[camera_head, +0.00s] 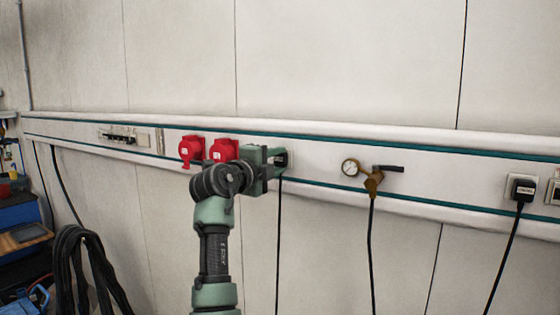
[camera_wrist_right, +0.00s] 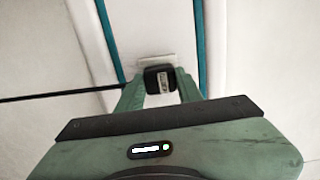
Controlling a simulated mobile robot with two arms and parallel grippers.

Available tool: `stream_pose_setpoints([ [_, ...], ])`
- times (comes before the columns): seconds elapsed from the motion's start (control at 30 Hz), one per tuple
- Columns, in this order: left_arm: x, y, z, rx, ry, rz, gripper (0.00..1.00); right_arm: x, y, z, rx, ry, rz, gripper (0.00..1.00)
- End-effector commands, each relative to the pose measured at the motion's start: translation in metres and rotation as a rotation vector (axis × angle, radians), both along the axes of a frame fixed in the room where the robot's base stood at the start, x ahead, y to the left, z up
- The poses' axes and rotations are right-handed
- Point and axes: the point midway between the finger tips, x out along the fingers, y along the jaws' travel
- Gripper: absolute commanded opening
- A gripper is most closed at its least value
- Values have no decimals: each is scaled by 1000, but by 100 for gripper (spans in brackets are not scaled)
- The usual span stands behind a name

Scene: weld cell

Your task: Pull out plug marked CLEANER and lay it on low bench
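My right gripper (camera_head: 280,157) is at the wall rail, its fingers on either side of a black plug (camera_wrist_right: 160,80). In the right wrist view the fingers (camera_wrist_right: 161,88) lie close against both sides of the plug, with no clear gap. The plug has a small light label, too small to read surely, and sits at a pale socket plate (camera_wrist_right: 156,60). Its black cable (camera_head: 278,240) hangs straight down. A second black plug (camera_head: 522,192) with a label, unreadable here, sits in a socket at the far right. My left gripper is out of view. No low bench can be made out.
Two red sockets (camera_head: 223,149) are on the rail (camera_head: 440,172) left of my gripper. Coiled black cable (camera_head: 78,255) hangs at lower left, near a blue cabinet (camera_head: 18,215).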

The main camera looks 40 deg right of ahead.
Motion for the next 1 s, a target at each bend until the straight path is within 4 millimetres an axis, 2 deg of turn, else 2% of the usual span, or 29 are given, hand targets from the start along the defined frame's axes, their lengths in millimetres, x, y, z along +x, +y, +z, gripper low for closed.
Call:
stream_pose_setpoints([
  [0.23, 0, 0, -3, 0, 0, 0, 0, -1, 3, -1, 0, 0, 0, 0],
  [1.0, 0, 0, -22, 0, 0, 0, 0, -9, 33, -1, 0, 0, 0, 0],
])
